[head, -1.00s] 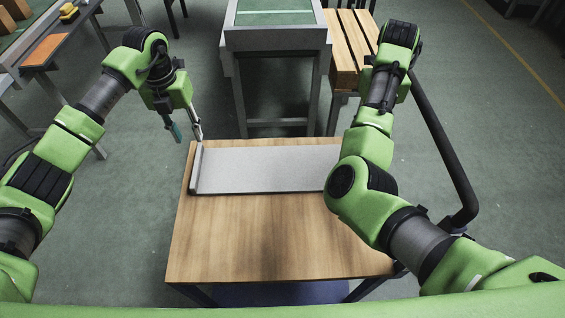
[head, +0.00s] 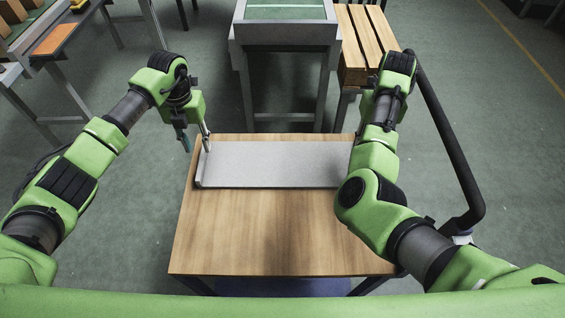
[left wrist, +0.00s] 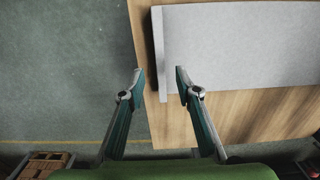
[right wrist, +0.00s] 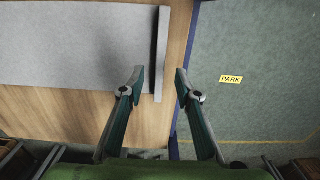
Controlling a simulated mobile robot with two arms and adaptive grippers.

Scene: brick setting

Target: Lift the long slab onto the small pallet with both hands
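The long slab (head: 275,164) is light grey with a raised lip at its ends and lies flat across the far half of a wooden table (head: 270,240). My left gripper (head: 197,143) is open at its left end; in the left wrist view the end lip (left wrist: 163,85) shows between the fingertips (left wrist: 160,72). My right gripper is hidden behind my arm in the head view. In the right wrist view it (right wrist: 160,72) is open, with the right end lip (right wrist: 161,50) between its fingertips. Finger depth is unclear. A slatted wooden pallet (head: 352,48) stands at the back right.
A grey-framed stand (head: 285,35) with a green top is beyond the table, left of the pallet. A bench with an orange panel (head: 54,40) is at the far left. The table's near half is clear. Floor marked PARK (right wrist: 231,79) shows beyond the table's right edge.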

